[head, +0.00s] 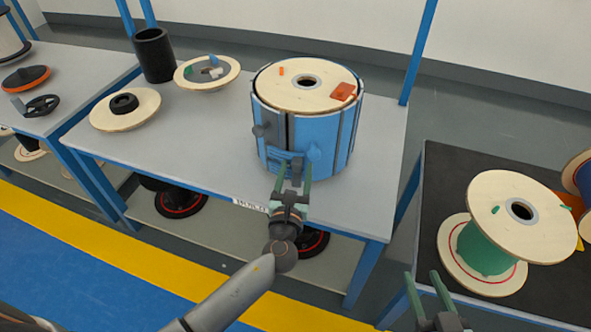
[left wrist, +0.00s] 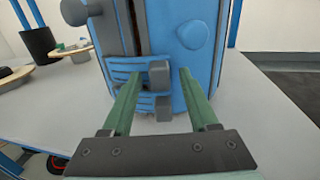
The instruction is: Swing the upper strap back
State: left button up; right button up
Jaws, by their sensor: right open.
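A blue drum (head: 345,135) with a wooden spool top (head: 300,100) stands on the grey table. In the left wrist view, two blue straps cross the drum's front seam. The upper strap (left wrist: 125,68) ends in a grey block (left wrist: 159,74); the lower strap (left wrist: 135,100) ends below it. My left gripper (head: 294,167) is at the drum's front. It also shows in the left wrist view (left wrist: 158,85), fingers apart on either side of the grey blocks; I cannot tell whether they touch anything. My right gripper (head: 428,290) is open and empty at the bottom right.
A black cylinder (head: 154,55) and two wooden discs (head: 125,108) stand left of the drum. The table (head: 200,150) is clear at the front left. A green spool (head: 485,248) stands on the dark table (head: 440,185) at right. A blue post (head: 418,50) rises behind.

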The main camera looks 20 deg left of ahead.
pick_arm(q)
grip_shut()
dwell(1.3)
